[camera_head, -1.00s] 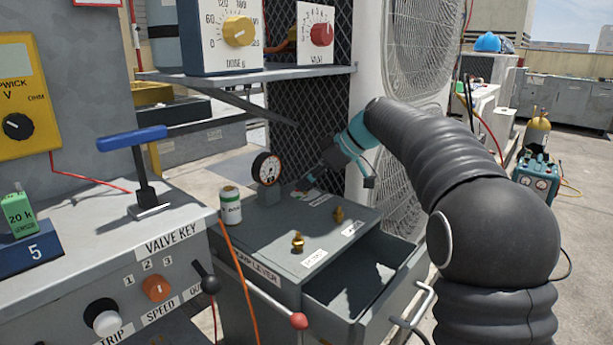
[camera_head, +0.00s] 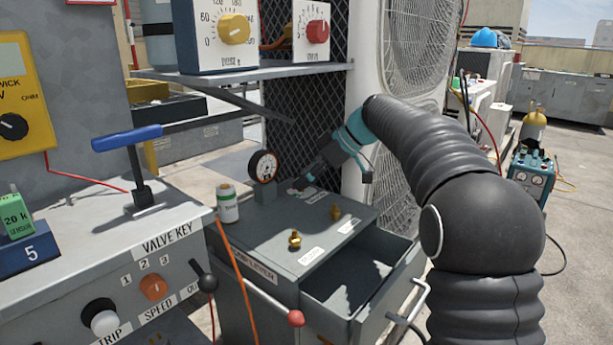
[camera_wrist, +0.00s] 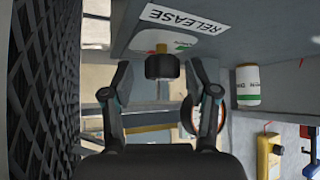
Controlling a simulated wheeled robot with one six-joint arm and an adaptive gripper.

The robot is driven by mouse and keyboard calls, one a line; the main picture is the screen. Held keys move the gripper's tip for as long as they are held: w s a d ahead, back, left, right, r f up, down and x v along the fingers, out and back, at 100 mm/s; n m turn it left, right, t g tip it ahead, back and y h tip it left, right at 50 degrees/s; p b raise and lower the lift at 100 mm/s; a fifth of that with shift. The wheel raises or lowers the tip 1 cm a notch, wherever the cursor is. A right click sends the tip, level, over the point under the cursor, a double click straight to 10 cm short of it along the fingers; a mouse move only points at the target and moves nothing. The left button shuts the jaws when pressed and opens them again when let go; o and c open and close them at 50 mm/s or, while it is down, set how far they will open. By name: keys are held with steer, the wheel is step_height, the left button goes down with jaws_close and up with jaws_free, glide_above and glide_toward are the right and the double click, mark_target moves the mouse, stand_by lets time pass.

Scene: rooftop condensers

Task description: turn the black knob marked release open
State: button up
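The black knob (camera_wrist: 162,67) shows in the wrist view on a short brass-coloured stem, beside a white label reading RELEASE (camera_wrist: 185,19). My gripper (camera_wrist: 160,80) is open, with one finger on each side of the knob and a visible gap on both sides. The knob lies between the fingertips, and I cannot tell how far it is in depth. In the head view my gripper (camera_head: 304,182) reaches down to the back of the grey cabinet top, behind the brass fittings. The knob cannot be made out there.
A dial gauge (camera_head: 264,167) stands close left of my gripper, with a white-and-green can (camera_head: 228,204) beyond it. Brass fittings (camera_head: 295,240) stand on the cabinet top. An open drawer (camera_head: 362,285) is below. A shelf (camera_head: 245,73) overhangs, and a condenser (camera_head: 415,60) stands behind.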

steer(key=shift+r, duration=0.1)
steer(key=v, duration=1.1)
steer(key=shift+d+r, duration=0.25)
steer(key=shift+d, duration=0.05)
